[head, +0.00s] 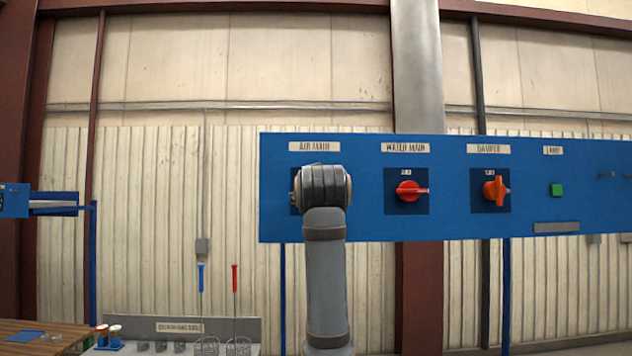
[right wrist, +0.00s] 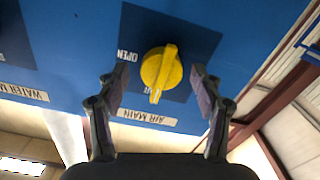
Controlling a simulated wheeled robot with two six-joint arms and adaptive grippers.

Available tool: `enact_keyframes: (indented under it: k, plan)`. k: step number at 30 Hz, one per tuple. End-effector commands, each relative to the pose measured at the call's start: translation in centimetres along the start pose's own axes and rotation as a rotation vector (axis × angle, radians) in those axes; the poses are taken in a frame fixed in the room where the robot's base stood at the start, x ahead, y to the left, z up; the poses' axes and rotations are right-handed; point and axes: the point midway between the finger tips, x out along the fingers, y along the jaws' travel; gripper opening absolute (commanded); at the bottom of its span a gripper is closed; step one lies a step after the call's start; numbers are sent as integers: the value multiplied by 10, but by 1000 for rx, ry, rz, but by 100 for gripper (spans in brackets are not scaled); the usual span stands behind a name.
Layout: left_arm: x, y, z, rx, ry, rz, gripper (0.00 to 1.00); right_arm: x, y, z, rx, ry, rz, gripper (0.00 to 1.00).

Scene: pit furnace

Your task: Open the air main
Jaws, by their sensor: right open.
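The air main knob (right wrist: 162,70) is yellow and sits on a dark square plate (right wrist: 205,45) in the right wrist view. Its grip bar points at the AIR MAIN label (right wrist: 147,117), which appears upside down. The word OPEN (right wrist: 127,55) is to the left of the knob; another word by the bar's end is partly hidden. My right gripper (right wrist: 160,76) is open, its fingers apart on either side of the knob, with no contact visible. In the head view my right arm hides the knob. My left gripper is out of view.
The blue panel (head: 450,225) also carries the red water main knob (head: 408,191), the orange-red damper knob (head: 494,190) and a green lamp (head: 556,189). A wooden table (head: 30,345) and a rack with blue-handled (head: 201,277) and red-handled (head: 235,278) tools stand low left.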

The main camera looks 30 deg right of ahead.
Motion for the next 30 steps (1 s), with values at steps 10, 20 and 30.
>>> enact_keyframes:
  k: [10, 20, 30]
  plan:
    - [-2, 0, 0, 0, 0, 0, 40, 4, 0, 1, 1, 0, -1, 62]
    - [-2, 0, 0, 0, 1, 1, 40, 4, 0, 1, 1, 0, -1, 18]
    - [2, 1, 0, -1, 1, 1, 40, 4, 0, 2, 40, 1, 0, 12]
